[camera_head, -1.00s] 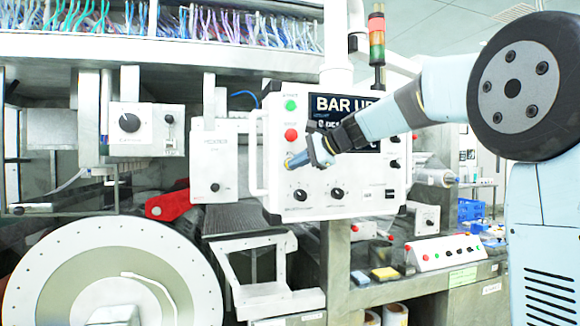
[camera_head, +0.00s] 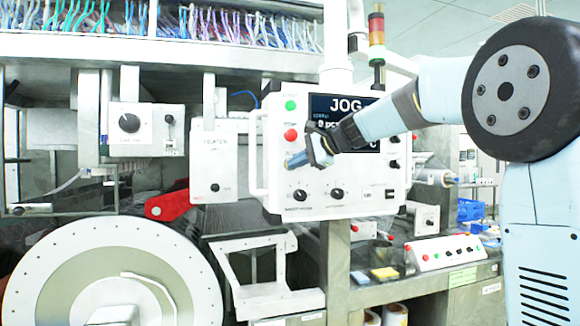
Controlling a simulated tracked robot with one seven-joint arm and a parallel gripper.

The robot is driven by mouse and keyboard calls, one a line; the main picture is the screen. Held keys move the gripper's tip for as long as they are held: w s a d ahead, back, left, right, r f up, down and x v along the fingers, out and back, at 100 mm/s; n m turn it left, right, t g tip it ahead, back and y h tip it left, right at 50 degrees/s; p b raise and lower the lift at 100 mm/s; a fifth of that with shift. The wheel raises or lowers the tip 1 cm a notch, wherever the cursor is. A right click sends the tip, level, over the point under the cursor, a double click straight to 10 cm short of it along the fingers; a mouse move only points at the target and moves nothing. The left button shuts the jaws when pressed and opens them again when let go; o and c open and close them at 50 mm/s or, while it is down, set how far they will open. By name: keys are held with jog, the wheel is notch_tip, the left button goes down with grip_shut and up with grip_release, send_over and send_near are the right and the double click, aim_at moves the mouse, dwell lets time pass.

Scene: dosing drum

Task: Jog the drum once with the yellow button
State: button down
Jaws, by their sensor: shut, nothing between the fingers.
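The white control panel (camera_head: 335,205) has a green button (camera_head: 291,105), a red button (camera_head: 290,135) and a dark screen (camera_head: 320,104) that reads "JOG".
Black knobs (camera_head: 300,195) sit just below my gripper on the panel. A signal tower (camera_head: 376,30) rises behind it. A white button box (camera_head: 445,252) and sponges (camera_head: 384,273) lie on the lower bench at right. A red handle (camera_head: 168,205) is at left.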

jog(key=shift+s, duration=0.1)
jog(key=shift+s+d, duration=0.25)
jog(key=shift+s, duration=0.45)
jog(key=s, duration=0.2)
jog(key=s+d, duration=0.1)
jog(key=s, duration=0.1)
jog(key=shift+s+d, duration=0.2)
jog(key=shift+s, duration=0.2)
dwell(0.6)
jog(key=s+d+f+n+h, duration=0.3)
jog(key=s+d+f, duration=0.3)
jog(key=s+f, duration=0.2)
jog(key=s+d+f+n+g+h, duration=0.1)
jog(key=s+d+f+n+h, duration=0.3)
jog(key=s, duration=0.9)
jog(key=s+d+f+n+h, duration=0.3)
jog(key=s+d+f, duration=0.6)
jog(key=s+f, duration=0.2)
notch_tip(320, 180, down, 2)
jog(key=shift+s+d+g+h, duration=0.2)
jog(key=shift+g+h, duration=0.1)
jog(key=shift+h, duration=0.1)
jog(key=shift+w, duration=0.1)
dwell(0.6)
